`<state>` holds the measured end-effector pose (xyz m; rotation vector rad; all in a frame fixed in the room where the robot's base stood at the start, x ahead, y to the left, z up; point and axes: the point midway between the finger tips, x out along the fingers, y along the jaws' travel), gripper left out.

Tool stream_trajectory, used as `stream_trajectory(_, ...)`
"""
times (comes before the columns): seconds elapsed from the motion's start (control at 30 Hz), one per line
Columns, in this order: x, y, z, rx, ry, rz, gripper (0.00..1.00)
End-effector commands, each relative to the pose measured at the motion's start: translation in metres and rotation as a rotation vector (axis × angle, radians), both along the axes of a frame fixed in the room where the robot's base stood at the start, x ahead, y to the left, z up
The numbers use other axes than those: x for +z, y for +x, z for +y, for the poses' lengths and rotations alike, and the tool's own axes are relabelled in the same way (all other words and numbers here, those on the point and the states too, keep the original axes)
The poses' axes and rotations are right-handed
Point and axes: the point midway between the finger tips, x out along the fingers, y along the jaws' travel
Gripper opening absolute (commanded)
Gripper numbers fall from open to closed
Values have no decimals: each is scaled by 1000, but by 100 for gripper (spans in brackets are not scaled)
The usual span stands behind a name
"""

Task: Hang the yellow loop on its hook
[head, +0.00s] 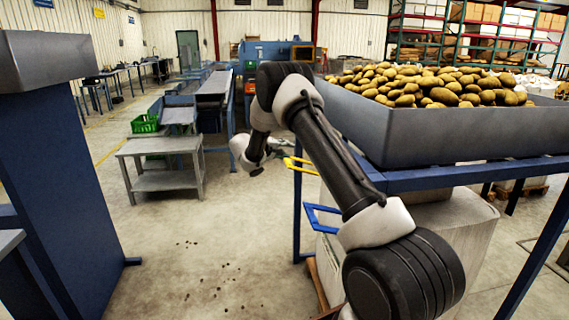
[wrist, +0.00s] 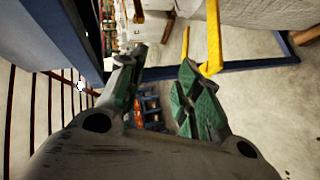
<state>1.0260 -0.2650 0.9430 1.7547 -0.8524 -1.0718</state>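A yellow loop (head: 297,165) shows in the head view as a thin bent bar beside the blue frame post under the potato bin. In the wrist view a yellow bar (wrist: 211,62) runs up just beyond the right finger. I cannot tell whether that finger touches it. My gripper (wrist: 162,62) has its two green-padded fingers apart, with nothing seen between them. In the head view it is small and dark (head: 277,150), just left of the yellow loop. I cannot make out a separate hook.
A blue loop (head: 322,218) sticks out from the frame (head: 430,180) lower down. The grey bin (head: 450,135) full of potatoes stands on that frame at right. A blue post (head: 65,170) stands at left. The floor (head: 170,240) between is open, with scattered dark bits.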

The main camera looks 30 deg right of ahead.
Motion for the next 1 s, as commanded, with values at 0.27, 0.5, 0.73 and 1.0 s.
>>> stream_trajectory(0.27, -78, 33, 19, 109, -58, -31, 34)
stream_trajectory(0.5, -88, 48, -5, 111, -60, -34, 34)
stream_trajectory(0.73, -97, 66, -35, 112, -60, -32, 34)
stream_trajectory(1.0, -98, 72, -44, 114, -61, -32, 34)
